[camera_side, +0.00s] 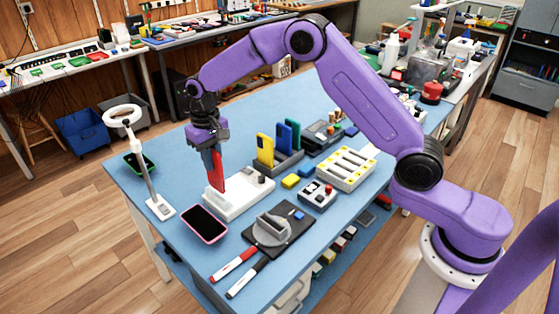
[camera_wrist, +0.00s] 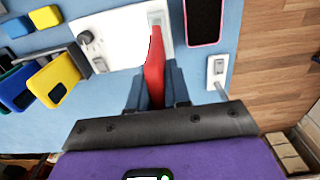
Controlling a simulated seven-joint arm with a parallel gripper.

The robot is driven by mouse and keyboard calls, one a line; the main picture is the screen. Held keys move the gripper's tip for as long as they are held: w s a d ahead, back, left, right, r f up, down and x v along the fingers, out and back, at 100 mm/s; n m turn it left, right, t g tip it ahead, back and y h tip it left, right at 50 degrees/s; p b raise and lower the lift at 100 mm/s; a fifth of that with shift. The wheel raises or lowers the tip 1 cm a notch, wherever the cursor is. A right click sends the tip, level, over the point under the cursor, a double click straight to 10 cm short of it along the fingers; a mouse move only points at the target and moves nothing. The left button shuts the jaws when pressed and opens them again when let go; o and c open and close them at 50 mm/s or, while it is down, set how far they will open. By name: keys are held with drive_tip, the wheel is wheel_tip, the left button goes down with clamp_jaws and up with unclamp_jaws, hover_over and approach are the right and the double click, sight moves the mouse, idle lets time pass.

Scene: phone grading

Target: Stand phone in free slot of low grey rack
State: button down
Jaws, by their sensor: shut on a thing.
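My gripper (camera_side: 208,152) is shut on a red phone (camera_side: 217,175), which hangs upright, slightly tilted. Its lower end is at the white stand (camera_side: 242,200); I cannot tell if they touch. In the wrist view my gripper (camera_wrist: 155,92) holds the red phone (camera_wrist: 154,68) over the white stand (camera_wrist: 118,28). The low grey rack (camera_side: 287,167) stands behind and to the right, with a yellow phone (camera_side: 264,149), a blue phone (camera_side: 283,139) and a green phone (camera_side: 293,132) upright in it. Its free slot is not clearly visible.
A pink-edged phone (camera_side: 204,224) and a green-edged phone (camera_side: 140,163) lie flat. A ring lamp (camera_side: 160,208) stands at left. A black mat (camera_side: 290,243), a grey button box (camera_side: 318,195) and a white slotted tray (camera_side: 346,168) are to the right.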

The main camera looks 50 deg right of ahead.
idle(0.4)
drive_tip(key=r, duration=1.2)
drive_tip(key=shift+w+d, duration=0.1)
drive_tip(key=shift+d, duration=0.1)
drive_tip(key=w+d, duration=0.2)
drive_tip(key=d, duration=2.3)
wheel_tip(320, 180, down, 15)
drive_tip(key=shift+w, duration=0.15)
drive_tip(key=shift+f, duration=0.35)
drive_tip(key=shift+f, duration=0.35)
drive_tip(key=shift+f, duration=0.35)
